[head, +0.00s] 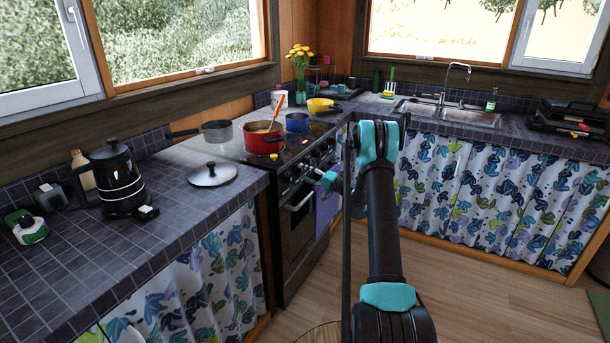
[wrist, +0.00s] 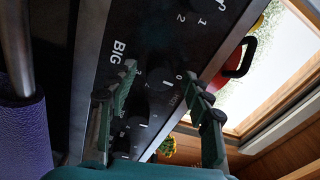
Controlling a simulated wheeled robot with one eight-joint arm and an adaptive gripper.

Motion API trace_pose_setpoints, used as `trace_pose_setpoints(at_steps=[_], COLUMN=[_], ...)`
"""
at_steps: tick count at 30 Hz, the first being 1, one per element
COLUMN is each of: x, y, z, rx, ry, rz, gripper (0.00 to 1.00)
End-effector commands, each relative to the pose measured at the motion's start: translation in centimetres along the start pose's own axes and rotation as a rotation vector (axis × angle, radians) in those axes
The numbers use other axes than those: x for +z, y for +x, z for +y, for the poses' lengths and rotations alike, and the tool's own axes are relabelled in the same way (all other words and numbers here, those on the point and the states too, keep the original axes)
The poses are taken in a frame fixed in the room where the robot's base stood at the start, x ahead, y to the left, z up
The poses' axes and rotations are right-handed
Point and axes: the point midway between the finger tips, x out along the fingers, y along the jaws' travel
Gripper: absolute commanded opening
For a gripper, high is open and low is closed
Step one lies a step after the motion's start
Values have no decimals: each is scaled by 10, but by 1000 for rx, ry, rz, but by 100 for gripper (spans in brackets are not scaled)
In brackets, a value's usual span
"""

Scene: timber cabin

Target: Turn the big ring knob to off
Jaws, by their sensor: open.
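The stove's dark front panel (wrist: 165,35) fills the middle of the wrist view, with white numbers and the word BIG. The big ring knob (wrist: 150,98) is a dark shape by that label, hard to tell from the black panel; its pointer setting cannot be made out. My gripper (wrist: 160,77) is open, with one green finger on each side of the knob. Whether the fingers touch it cannot be told. In the head view my gripper (head: 332,180) is at the front of the stove (head: 288,235), and my arm partly hides the panel's right end.
A red pot (head: 262,142) with an orange-handled utensil, a blue pot (head: 297,122) and a grey pan (head: 217,132) stand on the stovetop. A purple towel (wrist: 22,135) hangs by the metal oven handle (wrist: 15,45).

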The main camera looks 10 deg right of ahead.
Motion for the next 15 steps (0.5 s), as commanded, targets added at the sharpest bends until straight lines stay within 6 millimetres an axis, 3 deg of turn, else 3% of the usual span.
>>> trace_pose_setpoints(at_steps=[5, 15], x=[-1, -1], y=[-14, -82], z=[0, 0], rx=[0, 1], ry=[0, -1], rz=[2, 4], gripper=[50, 50])
